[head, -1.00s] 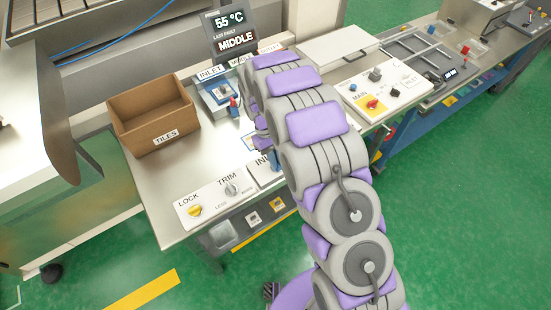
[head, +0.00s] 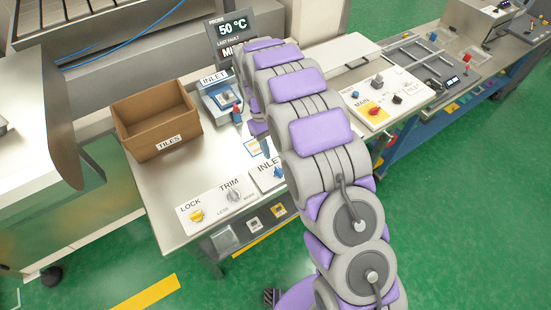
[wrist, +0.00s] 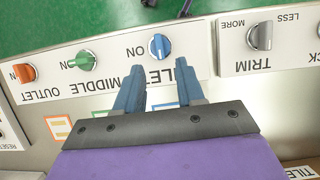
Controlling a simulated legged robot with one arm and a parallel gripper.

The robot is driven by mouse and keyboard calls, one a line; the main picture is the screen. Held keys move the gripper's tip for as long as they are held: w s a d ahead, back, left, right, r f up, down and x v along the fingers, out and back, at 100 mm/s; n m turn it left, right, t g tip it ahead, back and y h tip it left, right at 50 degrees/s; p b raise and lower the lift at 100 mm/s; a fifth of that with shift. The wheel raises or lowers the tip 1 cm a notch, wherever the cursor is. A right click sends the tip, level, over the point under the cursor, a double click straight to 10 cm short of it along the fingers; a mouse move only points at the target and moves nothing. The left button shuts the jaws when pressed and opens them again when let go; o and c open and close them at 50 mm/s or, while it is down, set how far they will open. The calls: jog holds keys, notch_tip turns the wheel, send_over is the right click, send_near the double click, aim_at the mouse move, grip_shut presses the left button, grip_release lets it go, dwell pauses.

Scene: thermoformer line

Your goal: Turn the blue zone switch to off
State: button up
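The blue zone switch (wrist: 159,46) is a round knob on a white panel labelled INLET, with its grip bar roughly upright in the wrist picture. An ON mark is printed to its left there. In the head view the blue switch (head: 278,172) shows just beside my arm. My gripper (wrist: 158,69) is open, with its two blue fingers apart and nothing between them. Its fingertips point at the blue switch and lie just short of it in the picture. In the head view my arm hides most of the gripper and the rest of the zone panel.
The green MIDDLE knob (wrist: 85,60) and orange OUTLET knob (wrist: 24,73) are to the left in the wrist view. The TRIM knob (wrist: 260,37) is on a panel to the right. A brown TILES box (head: 155,117) stands on the bench at left.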

jog(key=v, duration=1)
jog(key=shift+p, duration=0.3)
jog(key=shift+a, duration=0.1)
jog(key=s+d+r+m+y+b, duration=0.1)
jog(key=s+d+r+m+b, duration=0.1)
jog(key=s+d+r, duration=0.4)
jog(key=s+d+r+m+b, duration=0.1)
jog(key=s+d+r+m, duration=0.1)
jog(key=s+d, duration=0.6)
jog(key=s+d+f+m+t+b, duration=0.1)
jog(key=s+d+f, duration=0.1)
jog(key=s, duration=1)
jog(key=s+d+f+m+t+y+b, duration=0.1)
jog(key=s+f, duration=0.3)
jog(key=s, duration=0.8)
jog(key=shift+s+d+m+y+b, duration=0.35)
jog(key=shift+d+m+b, duration=0.15)
jog(key=shift+d, duration=0.35)
